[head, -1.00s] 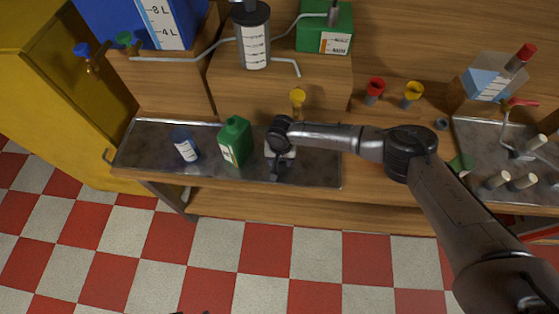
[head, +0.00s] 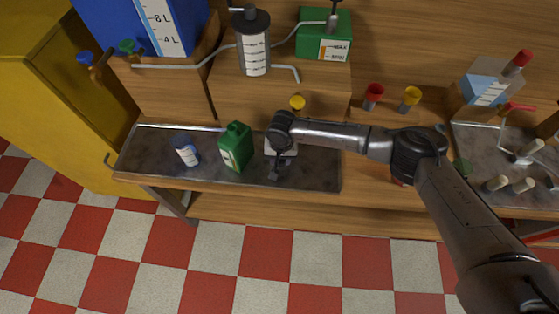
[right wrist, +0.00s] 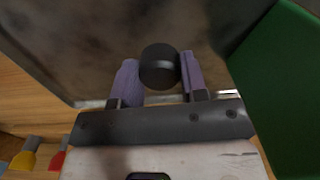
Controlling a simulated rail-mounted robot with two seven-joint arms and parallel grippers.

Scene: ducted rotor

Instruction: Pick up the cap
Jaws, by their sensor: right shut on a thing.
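The cap (right wrist: 159,65) is a small dark round piece, seen in the right wrist view between the two purple fingers. My right gripper (right wrist: 160,80) is shut on it, low over the grey metal tray (right wrist: 215,35). In the head view my right gripper (head: 279,174) is over the right half of the tray (head: 318,172), just right of the green bottle (head: 236,148). The cap cannot be made out there. My left gripper is not in view.
The green bottle also stands close at the right in the right wrist view (right wrist: 285,85). A blue-and-white jar (head: 186,151) stands left of it. A metal pipe (head: 285,67) and a graduated cylinder (head: 254,45) are behind. The tray's right end is clear.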

